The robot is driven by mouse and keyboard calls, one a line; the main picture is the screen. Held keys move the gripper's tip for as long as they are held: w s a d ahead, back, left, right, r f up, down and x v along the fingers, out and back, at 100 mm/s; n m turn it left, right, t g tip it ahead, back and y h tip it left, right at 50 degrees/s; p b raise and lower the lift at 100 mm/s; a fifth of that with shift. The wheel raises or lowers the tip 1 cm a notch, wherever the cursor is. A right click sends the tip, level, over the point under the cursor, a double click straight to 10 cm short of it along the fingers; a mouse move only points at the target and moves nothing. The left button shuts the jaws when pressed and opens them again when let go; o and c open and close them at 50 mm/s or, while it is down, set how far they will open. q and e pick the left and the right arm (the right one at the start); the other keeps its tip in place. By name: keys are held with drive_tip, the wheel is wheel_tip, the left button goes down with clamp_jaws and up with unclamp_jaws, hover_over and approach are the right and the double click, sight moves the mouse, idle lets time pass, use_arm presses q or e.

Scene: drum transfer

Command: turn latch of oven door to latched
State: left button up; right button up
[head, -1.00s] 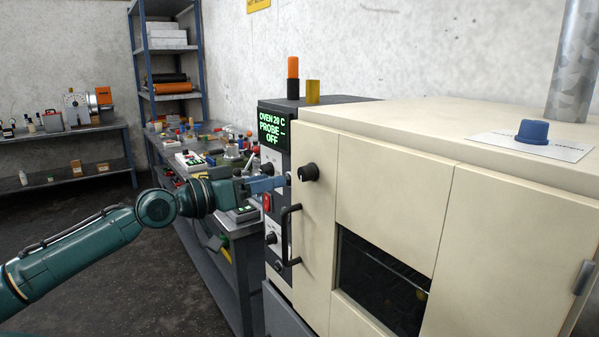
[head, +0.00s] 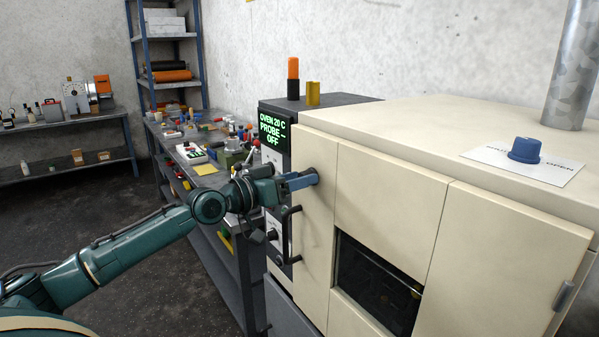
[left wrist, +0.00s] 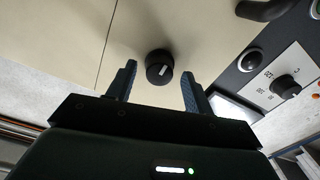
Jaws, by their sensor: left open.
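The oven door (head: 315,225) is a cream panel, flush with the oven front. Its latch, a round black knob (left wrist: 160,62) with a pale mark, sits on the door's upper part. In the head view the latch (head: 315,174) is partly hidden by my left gripper (head: 304,180). In the left wrist view the left gripper (left wrist: 159,73) is open, with one blue finger on each side of the knob and a gap to both. I cannot tell how deep the fingers reach along it. The right gripper is not in view.
A black door handle (head: 289,235) sits just below my left gripper. The control panel with a green display (head: 272,133) is left of the door. A cluttered bench (head: 205,150) stands behind the arm. A blue knob (head: 524,149) is on the oven top.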

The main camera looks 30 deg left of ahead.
use_arm(q)
drive_tip(key=shift+w+d, duration=0.25)
drive_tip(key=shift+w, duration=0.1)
drive_tip(key=c, duration=0.7)
drive_tip(key=shift+c, duration=1.4)
